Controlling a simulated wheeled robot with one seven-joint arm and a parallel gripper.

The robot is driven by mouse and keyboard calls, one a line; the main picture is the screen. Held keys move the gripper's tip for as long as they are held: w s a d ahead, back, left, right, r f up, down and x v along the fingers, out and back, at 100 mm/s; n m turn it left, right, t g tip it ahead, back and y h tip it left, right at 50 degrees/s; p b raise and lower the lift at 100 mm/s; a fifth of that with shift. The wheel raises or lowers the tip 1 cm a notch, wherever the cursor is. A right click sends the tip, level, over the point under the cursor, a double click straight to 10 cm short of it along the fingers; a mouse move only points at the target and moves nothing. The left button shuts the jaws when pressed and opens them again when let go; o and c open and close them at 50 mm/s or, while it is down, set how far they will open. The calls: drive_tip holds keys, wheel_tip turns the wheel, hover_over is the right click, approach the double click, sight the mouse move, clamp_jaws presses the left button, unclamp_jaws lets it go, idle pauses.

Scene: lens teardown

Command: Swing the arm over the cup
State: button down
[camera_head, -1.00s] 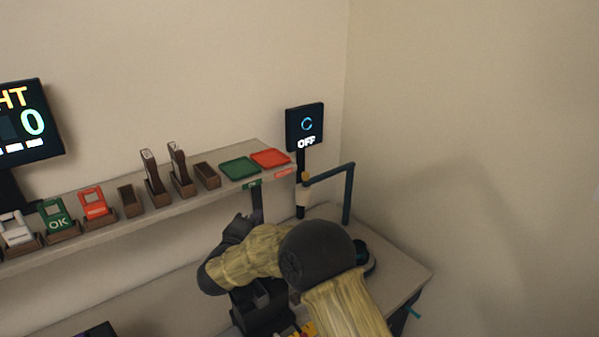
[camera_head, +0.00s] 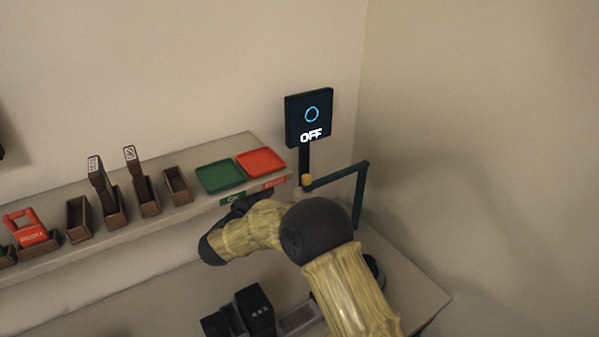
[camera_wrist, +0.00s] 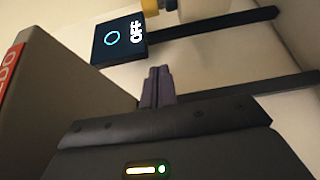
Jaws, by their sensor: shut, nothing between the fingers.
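The dark swing arm (camera_head: 340,176) stands at the back right of the bench on an upright post, with a yellow knob (camera_head: 307,181) at its free left end. In the head view my own arm covers most of the gripper. A dark round thing (camera_head: 375,268), perhaps the cup, is mostly hidden behind my arm.
A black screen (camera_head: 309,118) reading OFF stands behind the swing arm. On the shelf to the left are a green tray (camera_head: 220,177), a red tray (camera_head: 261,162) and several brown holders. A black device (camera_head: 240,313) stands on the bench below my arm.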

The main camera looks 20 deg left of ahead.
drive_tip(key=shift+r, duration=0.1)
idle(0.3)
drive_tip(key=w+d+p, duration=0.1)
drive_tip(key=w, duration=0.1)
drive_tip(key=w+d+p, duration=0.1)
drive_tip(key=w+d, duration=0.1)
drive_tip(key=w, duration=0.1)
drive_tip(key=w+d+p, duration=0.1)
drive_tip(key=w+p, duration=0.1)
drive_tip(key=w, duration=0.1)
drive_tip(key=shift+w+d, duration=0.1)
drive_tip(key=shift+d, duration=0.3)
idle(0.4)
drive_tip(key=shift+d, duration=0.1)
